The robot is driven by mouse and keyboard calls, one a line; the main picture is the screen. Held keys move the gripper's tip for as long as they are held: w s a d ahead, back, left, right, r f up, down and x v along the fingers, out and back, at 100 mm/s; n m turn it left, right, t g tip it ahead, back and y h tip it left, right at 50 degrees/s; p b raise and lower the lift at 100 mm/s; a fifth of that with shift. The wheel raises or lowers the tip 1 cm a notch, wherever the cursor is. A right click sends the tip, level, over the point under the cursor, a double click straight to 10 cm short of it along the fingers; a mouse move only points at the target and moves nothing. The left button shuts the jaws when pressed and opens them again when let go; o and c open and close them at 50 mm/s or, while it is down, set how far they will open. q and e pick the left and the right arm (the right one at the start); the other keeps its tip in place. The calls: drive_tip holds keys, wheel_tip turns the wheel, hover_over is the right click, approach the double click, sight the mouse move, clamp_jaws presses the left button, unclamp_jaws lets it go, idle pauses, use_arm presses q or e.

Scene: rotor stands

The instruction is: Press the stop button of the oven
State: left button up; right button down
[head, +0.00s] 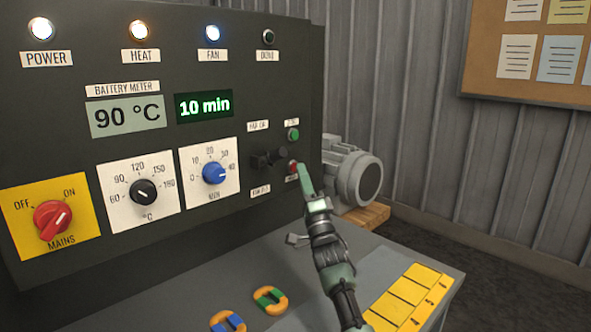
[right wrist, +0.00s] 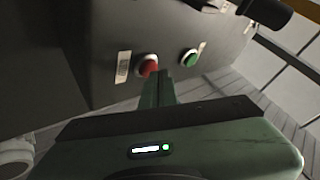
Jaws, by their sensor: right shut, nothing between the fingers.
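The oven's dark control panel (head: 240,110) fills the left and middle of the head view. A red button (head: 292,167) sits low at the panel's right side, below a green button (head: 292,134). In the right wrist view the red button (right wrist: 148,66) is just beyond my fingertips, and the green button (right wrist: 189,58) is to its right. My right gripper (head: 303,172) is shut and empty, its tips right by the red button. I cannot tell whether they touch it. The small label at the red button is too blurred to read. My left gripper is not in view.
A black lever (head: 268,158) sticks out left of the buttons. The red mains knob (head: 53,218) points to ON. The POWER, HEAT and FAN lamps are lit. The display (head: 204,106) reads 10 min. Orange rings (head: 270,300) lie on the grey table. A motor (head: 352,172) stands behind.

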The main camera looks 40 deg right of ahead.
drive_tip(key=shift+w, duration=0.2)
idle(0.5)
drive_tip(key=shift+s+p, duration=0.45)
drive_tip(key=shift+s, duration=0.35)
drive_tip(key=shift+s+d+p, duration=0.15)
drive_tip(key=shift+s+p, duration=0.6)
drive_tip(key=shift+s, duration=0.5)
drive_tip(key=shift+s+d+p, duration=0.1)
drive_tip(key=shift+s+p, duration=0.6)
drive_tip(key=shift+s, duration=0.55)
